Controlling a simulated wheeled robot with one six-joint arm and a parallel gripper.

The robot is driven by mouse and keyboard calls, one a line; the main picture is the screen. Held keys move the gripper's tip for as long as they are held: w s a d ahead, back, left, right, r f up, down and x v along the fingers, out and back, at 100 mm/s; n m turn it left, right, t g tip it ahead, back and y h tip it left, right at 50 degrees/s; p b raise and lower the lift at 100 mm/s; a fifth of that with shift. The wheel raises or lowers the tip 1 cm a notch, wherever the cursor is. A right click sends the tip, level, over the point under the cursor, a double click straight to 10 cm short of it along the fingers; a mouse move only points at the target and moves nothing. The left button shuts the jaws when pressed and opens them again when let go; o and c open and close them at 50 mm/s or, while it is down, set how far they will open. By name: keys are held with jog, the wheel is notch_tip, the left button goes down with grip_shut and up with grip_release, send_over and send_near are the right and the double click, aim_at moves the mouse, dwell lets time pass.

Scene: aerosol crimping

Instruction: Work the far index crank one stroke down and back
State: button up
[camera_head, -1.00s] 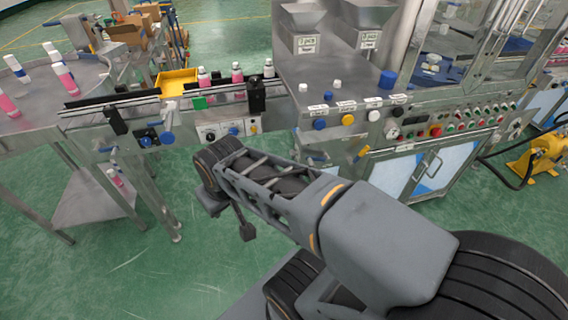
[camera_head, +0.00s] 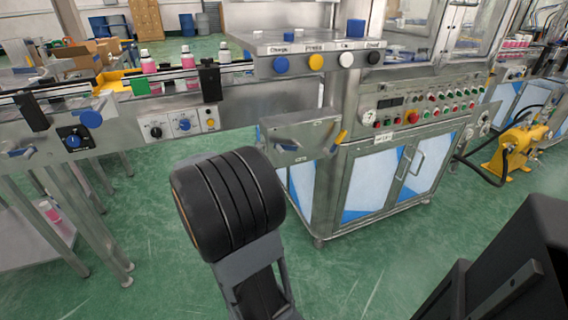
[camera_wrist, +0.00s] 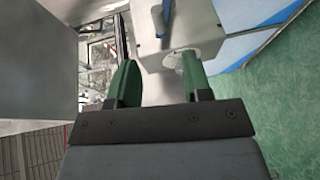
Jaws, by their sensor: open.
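In the head view a short lever with a yellow grip (camera_head: 341,137) sticks up at the right side of a metal box (camera_head: 292,140) on the machine's front. I cannot tell for sure that this lever is the far index crank. My gripper (camera_wrist: 158,68) shows in the wrist view with its two green fingers apart and nothing held between them. Ahead of the fingers is a pale metal housing (camera_wrist: 172,30) with a whitish round fitting (camera_wrist: 179,59) near the right finger. Whether the finger touches it is unclear. In the head view my arm hides the gripper.
A shelf with labelled coloured knobs (camera_head: 316,62) juts out above the metal box. A conveyor (camera_head: 125,102) carrying pink bottles stands at left. The cabinet with blue and white doors (camera_head: 398,172) is at right. A yellow pump (camera_head: 514,148) stands farther right. Green floor (camera_head: 345,275) lies open in front.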

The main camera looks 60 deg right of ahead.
aim_at(284, 148)
jog(key=b+x, duration=0.1)
jog(key=x, duration=1.3)
jog(key=shift+w+d+r+b, duration=0.15)
jog(key=shift+d+b, duration=0.05)
jog(key=shift+b, duration=0.2)
jog(key=shift+c, duration=0.4)
